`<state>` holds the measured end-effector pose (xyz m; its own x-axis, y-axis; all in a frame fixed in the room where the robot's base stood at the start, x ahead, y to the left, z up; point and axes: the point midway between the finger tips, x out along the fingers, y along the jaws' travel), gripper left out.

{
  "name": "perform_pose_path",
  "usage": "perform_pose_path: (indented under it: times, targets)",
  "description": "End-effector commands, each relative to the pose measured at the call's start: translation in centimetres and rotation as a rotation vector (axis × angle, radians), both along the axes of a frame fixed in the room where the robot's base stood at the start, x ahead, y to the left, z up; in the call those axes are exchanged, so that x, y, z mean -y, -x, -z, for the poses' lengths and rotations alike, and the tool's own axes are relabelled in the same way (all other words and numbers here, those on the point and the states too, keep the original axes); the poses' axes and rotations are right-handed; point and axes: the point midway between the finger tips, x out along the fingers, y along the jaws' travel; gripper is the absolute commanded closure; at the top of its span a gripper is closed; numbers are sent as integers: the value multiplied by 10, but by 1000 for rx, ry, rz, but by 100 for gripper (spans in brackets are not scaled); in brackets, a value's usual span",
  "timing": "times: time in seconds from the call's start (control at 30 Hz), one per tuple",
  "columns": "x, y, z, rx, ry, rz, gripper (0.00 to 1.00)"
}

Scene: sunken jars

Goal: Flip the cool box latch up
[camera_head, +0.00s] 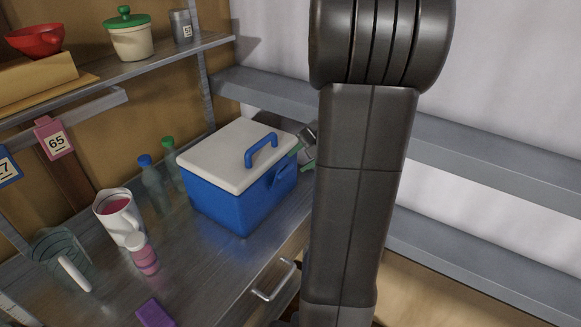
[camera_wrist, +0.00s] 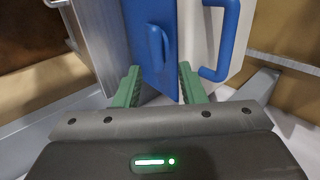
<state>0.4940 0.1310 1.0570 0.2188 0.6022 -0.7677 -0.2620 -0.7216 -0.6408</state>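The cool box (camera_head: 232,205) is a blue box with a closed white lid (camera_head: 235,150), standing on the metal counter. A blue handle (camera_head: 262,148) arches over the lid. The blue latch (camera_head: 281,174) is on the box's right side, just below the lid. In the wrist view the latch (camera_wrist: 157,48) stands out from the blue wall, with the white lid to its right. My gripper (camera_wrist: 158,70) is open and empty, its green fingers apart and pointing at that wall. The latch appears between and beyond the fingertips; contact cannot be told. In the head view my arm hides most of my gripper.
Two bottles (camera_head: 154,184) stand left of the cool box. A purple block (camera_head: 154,313) lies near the counter's front. A drawer handle (camera_head: 274,282) juts out below.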

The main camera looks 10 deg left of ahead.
Motion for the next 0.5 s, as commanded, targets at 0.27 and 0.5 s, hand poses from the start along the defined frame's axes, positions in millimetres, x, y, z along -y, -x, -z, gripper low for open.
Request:
perform_pose_path:
  times: [0.27,0.5]
  targets:
    - [26,8,-33,3,-1,2,63]
    - [31,11,-40,0,-1,1,63]
